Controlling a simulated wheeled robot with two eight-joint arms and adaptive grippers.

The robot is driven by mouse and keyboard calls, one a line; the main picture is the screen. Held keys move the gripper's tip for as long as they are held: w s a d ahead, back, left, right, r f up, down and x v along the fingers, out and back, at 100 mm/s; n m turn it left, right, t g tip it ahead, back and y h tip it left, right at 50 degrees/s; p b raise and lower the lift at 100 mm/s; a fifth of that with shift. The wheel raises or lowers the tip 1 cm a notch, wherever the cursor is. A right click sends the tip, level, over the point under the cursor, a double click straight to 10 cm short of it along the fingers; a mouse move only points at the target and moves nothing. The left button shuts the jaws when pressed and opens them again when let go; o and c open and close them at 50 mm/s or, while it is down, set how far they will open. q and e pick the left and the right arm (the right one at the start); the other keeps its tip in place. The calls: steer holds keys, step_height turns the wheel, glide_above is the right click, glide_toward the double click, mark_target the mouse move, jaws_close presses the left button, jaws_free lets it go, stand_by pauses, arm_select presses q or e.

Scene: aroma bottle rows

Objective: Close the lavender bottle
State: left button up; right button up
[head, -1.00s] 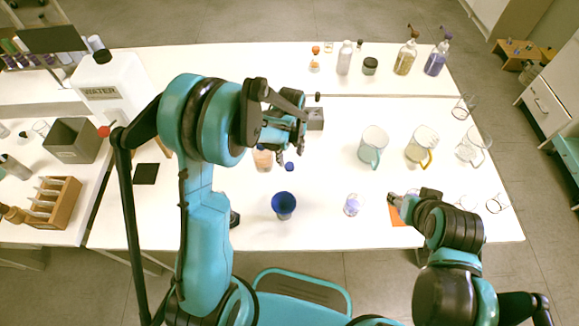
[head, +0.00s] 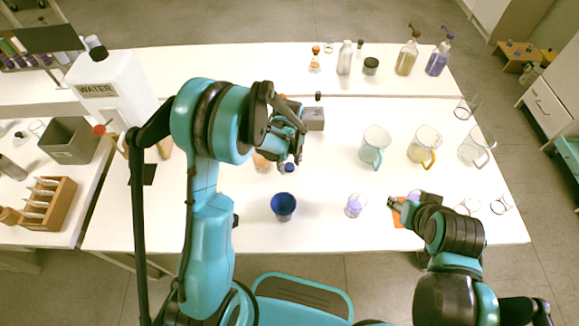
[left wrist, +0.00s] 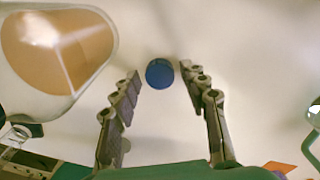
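A small blue cap (head: 289,167) lies on the white table; in the left wrist view the cap (left wrist: 159,72) sits between and just beyond the fingertips. My left gripper (head: 289,152) is open above it, its two fingers (left wrist: 161,80) apart on either side, not visibly touching it. A small clear glass vessel with lavender contents (head: 354,206) stands front centre, apparently uncapped; it may be the lavender bottle. My right gripper (head: 397,203) is low near an orange mat (head: 400,217); its fingers are too small to read.
A vessel with orange-brown contents (left wrist: 58,45) stands close left of my left gripper. A dark blue cup (head: 284,206) is in front of it, and a grey box (head: 314,119) behind. Several glass mugs stand to the right. The table around the lavender vessel is mostly clear.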

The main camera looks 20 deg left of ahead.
mark_target(290, 166)
arm_select(q)
steer(key=c, duration=0.3)
steer(key=shift+c, duration=0.2)
steer(key=shift+r, duration=0.1)
steer(key=shift+r+p, duration=0.35)
steer(key=shift+r, duration=0.25)
step_height(290, 166, up, 3)
steer(key=shift+f+p, duration=0.1)
steer(key=shift+p, duration=0.55)
steer(key=s+d+r+p, duration=0.2)
steer(key=d+r, duration=0.5)
steer(key=d, duration=0.4)
steer(key=shift+s+d+p, duration=0.2)
steer(key=shift+s+p, duration=0.05)
steer(key=shift+p, duration=0.4)
steer(key=shift+f, duration=0.1)
